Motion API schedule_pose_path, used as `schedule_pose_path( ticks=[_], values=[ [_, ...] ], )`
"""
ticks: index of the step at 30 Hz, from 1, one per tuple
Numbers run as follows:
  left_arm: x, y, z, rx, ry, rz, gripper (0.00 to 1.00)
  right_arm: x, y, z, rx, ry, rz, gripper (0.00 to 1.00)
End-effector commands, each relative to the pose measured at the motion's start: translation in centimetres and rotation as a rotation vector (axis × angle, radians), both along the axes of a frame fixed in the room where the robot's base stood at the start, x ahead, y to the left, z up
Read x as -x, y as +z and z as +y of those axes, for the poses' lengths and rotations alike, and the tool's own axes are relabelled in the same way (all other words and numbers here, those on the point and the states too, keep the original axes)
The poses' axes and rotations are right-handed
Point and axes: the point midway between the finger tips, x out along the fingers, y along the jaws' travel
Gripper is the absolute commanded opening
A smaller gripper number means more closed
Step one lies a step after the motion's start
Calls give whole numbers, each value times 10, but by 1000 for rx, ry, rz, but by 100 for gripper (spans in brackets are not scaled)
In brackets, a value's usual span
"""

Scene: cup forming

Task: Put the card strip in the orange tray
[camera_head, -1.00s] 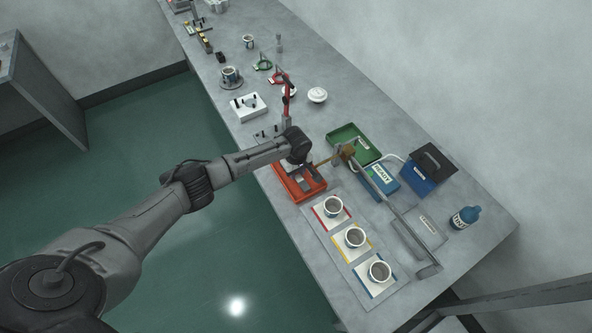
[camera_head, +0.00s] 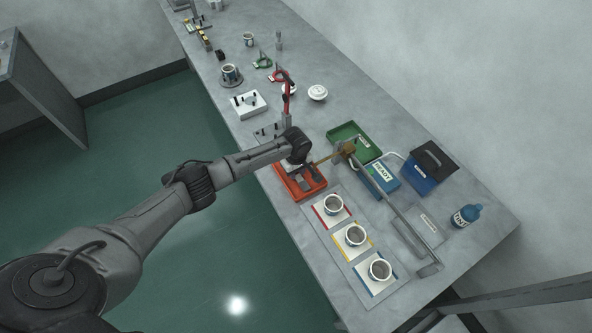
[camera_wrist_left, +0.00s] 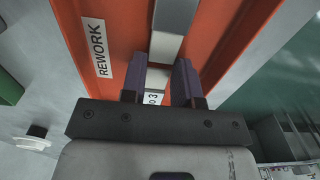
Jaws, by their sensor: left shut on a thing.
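The orange tray (camera_head: 318,187) lies at the front edge of the bench in the head view. In the left wrist view the orange tray (camera_wrist_left: 115,20) fills the upper middle and bears a white REWORK label. My left gripper (camera_head: 296,168) is low over the tray. In the left wrist view its dark fingers (camera_wrist_left: 160,82) are shut on the pale card strip (camera_wrist_left: 157,77), which has small print at its near end. The strip extends away from the fingers over the tray. Whether it touches the tray floor I cannot tell. My right gripper is not in view.
Three cups stand on coloured cards (camera_head: 334,205) in front of the tray. A green tray (camera_head: 345,132), a blue READY tray (camera_head: 383,176) and a long-armed tool (camera_head: 392,205) are to the right. A red-topped stand (camera_head: 286,100) is behind.

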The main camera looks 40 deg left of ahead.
Motion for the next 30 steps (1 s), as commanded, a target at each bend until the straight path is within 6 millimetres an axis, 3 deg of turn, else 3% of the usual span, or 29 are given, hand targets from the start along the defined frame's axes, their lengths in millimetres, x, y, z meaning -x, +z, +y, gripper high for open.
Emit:
schedule_pose_path(
  ticks=[13, 14, 15, 22, 27, 30],
  values=[
    [0, 0, 0, 0, 0, 0, 6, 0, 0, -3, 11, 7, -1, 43],
    [0, 0, 0, 0, 0, 0, 30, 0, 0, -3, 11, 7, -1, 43],
    [0, 0, 0, 0, 0, 0, 34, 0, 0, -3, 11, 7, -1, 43],
    [0, 0, 0, 0, 0, 0, 56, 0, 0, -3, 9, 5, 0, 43],
    [0, 0, 0, 0, 0, 0, 58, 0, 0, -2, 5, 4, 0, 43],
    [0, 0, 0, 0, 0, 0, 67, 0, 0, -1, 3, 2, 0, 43]
  ],
)
